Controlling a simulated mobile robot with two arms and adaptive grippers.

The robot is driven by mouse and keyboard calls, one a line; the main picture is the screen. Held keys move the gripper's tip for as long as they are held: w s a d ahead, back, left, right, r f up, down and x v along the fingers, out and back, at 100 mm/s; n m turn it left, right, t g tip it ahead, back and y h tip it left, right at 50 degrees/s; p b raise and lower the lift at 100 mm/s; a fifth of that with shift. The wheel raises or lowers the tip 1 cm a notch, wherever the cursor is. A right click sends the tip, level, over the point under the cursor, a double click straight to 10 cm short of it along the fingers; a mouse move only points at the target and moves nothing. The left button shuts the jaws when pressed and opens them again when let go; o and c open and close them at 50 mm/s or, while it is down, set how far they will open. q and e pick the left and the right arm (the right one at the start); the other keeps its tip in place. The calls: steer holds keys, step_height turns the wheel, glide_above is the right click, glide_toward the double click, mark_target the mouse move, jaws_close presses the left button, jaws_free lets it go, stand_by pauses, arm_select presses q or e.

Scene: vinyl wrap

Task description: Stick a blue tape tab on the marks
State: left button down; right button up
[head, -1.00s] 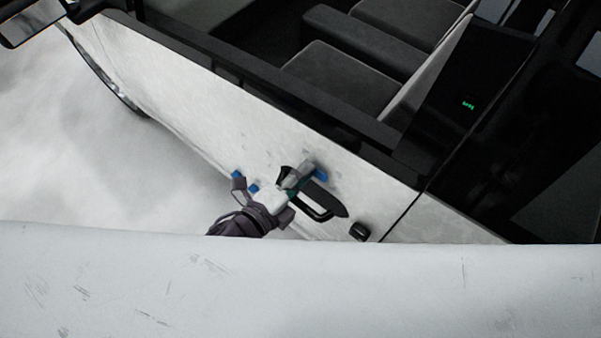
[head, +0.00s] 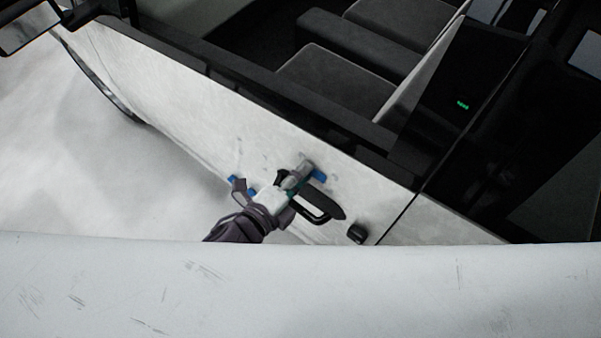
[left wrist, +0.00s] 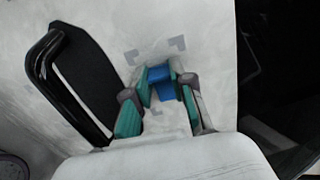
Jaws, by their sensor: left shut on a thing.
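My left gripper (head: 308,173) is shut on a blue tape tab (head: 319,175) close to the white door panel (head: 180,95), just above the black door handle (head: 316,214). In the left wrist view the teal fingertips hold the tab (left wrist: 160,78). Grey corner marks (left wrist: 176,44) show on the panel above the tab and on its left (left wrist: 132,57). The fingers and tab hide part of the marked area. I cannot tell whether the tab touches the panel. My right gripper is not in view.
Two other blue pieces (head: 232,179) (head: 251,192) show by the lower panel, left of the handle. A round black knob (head: 357,233) sits right of the handle. The open window (head: 330,80) shows seats above. A scuffed white surface (head: 300,290) fills the foreground.

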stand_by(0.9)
arm_select(q)
steer(key=c, duration=0.9)
jaws_free()
steer(key=shift+w+d, duration=0.1)
steer(key=v, duration=1.2)
